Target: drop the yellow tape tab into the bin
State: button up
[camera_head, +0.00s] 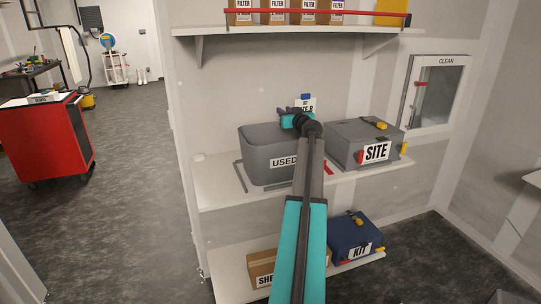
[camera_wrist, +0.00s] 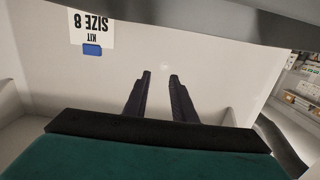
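The grey bin labelled USED (camera_head: 256,172) stands open on the middle shelf. My gripper (camera_head: 284,110) is above the bin's back part in the head view. In the wrist view its two dark fingers (camera_wrist: 160,76) are apart, with nothing visible between them. No yellow tab shows in the wrist view. Small yellow pieces show at the right end of the grey SITE box (camera_head: 404,148) and at the right end of the blue KIT box (camera_head: 380,249). I cannot tell which of them, if any, is the yellow tape tab. The bin's inside is mostly hidden.
A KIT SIZE 8 sign with a blue tab (camera_wrist: 92,50) is on the wall behind the bin. The SITE box (camera_head: 345,149) stands close at the bin's right. An upper shelf (camera_head: 290,46) with filter boxes overhangs. A brown carton (camera_head: 261,266) is below.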

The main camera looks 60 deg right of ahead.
jog(key=f+b+v, duration=0.1)
jog(key=b+v, duration=0.3)
jog(key=v, duration=0.9)
jog(key=shift+s+a+r+b, duration=0.2)
jog(key=shift+s+r+b, duration=0.15)
jog(key=shift+r, duration=0.1)
dwell(0.7)
